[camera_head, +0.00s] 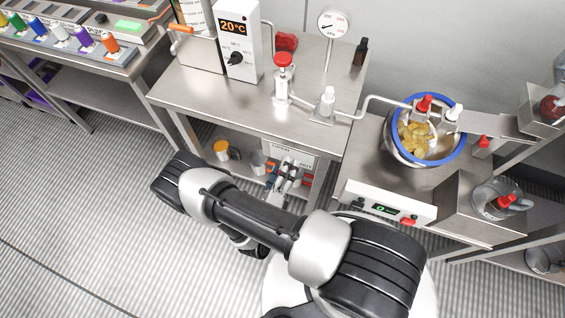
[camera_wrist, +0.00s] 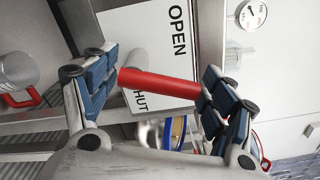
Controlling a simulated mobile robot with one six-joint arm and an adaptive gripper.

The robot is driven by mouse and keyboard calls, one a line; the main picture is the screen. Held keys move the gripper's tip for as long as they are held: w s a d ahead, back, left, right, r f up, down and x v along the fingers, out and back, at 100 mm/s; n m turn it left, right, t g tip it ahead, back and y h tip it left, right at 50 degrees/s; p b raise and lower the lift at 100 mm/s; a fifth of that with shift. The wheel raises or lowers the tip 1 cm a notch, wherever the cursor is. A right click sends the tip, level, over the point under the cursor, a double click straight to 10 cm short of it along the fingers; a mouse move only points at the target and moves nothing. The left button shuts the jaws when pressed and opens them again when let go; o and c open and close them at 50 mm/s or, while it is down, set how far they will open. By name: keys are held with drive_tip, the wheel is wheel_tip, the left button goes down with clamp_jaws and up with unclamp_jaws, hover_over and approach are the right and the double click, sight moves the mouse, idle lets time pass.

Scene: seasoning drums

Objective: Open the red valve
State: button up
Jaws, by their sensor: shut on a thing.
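The red valve shows as a red bar handle (camera_wrist: 160,84) in the wrist view, on a pale round stem (camera_wrist: 136,58). Behind it is a white sign (camera_wrist: 150,22) lettered OPEN and SHUT, turned sideways in this view. The bar crosses the sign between the two words and hides part of SHUT. My gripper (camera_wrist: 160,85) has its blue-padded fingers at either end of the bar and is shut on it. In the head view my gripper (camera_head: 284,178) is under the edge of the middle steel table, in front of the sign (camera_head: 290,152); the handle is hard to make out there.
The steel table (camera_head: 200,95) above carries a temperature box (camera_head: 238,40), a red-topped valve (camera_head: 283,62) and a gauge (camera_head: 333,26). A blue-rimmed bowl (camera_head: 457,135) stands at right. An orange-lidded jar (camera_head: 221,150) sits on the lower shelf. The striped floor at left is clear.

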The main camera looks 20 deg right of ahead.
drive_tip(key=shift+a+n, duration=0.1)
drive_tip(key=shift+n, duration=0.5)
drive_tip(key=o, duration=1.6)
drive_tip(key=shift+c, duration=0.2)
drive_tip(key=v, duration=1.2)
drive_tip(key=shift+r, duration=0.1)
